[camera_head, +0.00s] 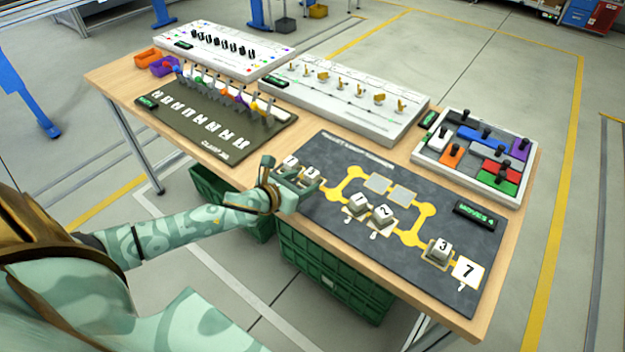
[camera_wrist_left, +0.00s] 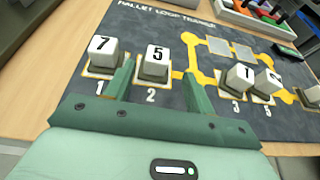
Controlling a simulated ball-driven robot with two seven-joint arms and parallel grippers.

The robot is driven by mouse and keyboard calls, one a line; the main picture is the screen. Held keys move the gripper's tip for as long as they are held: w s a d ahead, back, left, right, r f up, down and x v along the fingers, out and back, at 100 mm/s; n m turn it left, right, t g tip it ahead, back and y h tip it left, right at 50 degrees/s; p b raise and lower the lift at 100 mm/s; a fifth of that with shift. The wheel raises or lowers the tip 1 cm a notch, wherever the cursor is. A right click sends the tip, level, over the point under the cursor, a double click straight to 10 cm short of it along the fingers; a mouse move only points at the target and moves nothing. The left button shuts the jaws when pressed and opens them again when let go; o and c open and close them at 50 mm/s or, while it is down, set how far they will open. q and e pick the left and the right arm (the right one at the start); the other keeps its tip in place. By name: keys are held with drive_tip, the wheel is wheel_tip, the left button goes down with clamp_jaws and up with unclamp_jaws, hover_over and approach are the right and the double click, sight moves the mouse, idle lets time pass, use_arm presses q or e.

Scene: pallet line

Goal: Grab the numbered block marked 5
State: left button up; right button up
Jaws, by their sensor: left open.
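The block marked 5 (camera_wrist_left: 155,60) is a pale cube with a dark base. It stands upright at the spot numbered 2 on the dark loop board (camera_wrist_left: 178,30). In the head view it is partly covered by my left gripper (camera_head: 287,178). In the left wrist view the open fingers of this gripper (camera_wrist_left: 160,82) are on either side of the block, with gaps between. I cannot tell how far the fingertips reach along it. My right gripper is not in view.
Block 7 (camera_wrist_left: 102,50) stands close beside the left finger. Blocks 1 (camera_head: 357,202) and 2 (camera_head: 382,213) stand mid-board, and block 3 (camera_head: 440,249) near a printed 7 card (camera_head: 467,270). A green crate (camera_head: 330,275) is below the table edge.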

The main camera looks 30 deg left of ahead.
sight(308, 176)
use_arm(q)
drive_tip(key=shift+w+f, duration=0.1)
drive_tip(key=shift+w, duration=0.2)
drive_tip(key=x, duration=0.2)
drive_tip(key=b+x, duration=0.1)
drive_tip(key=x, duration=0.1)
drive_tip(key=shift+w+a+f+b, duration=0.1)
drive_tip(key=shift+w+a+b, duration=0.05)
drive_tip(key=shift+w+b, duration=0.2)
drive_tip(key=shift+w, duration=0.2)
drive_tip(key=shift+s, duration=0.1)
drive_tip(key=c, duration=1.1)
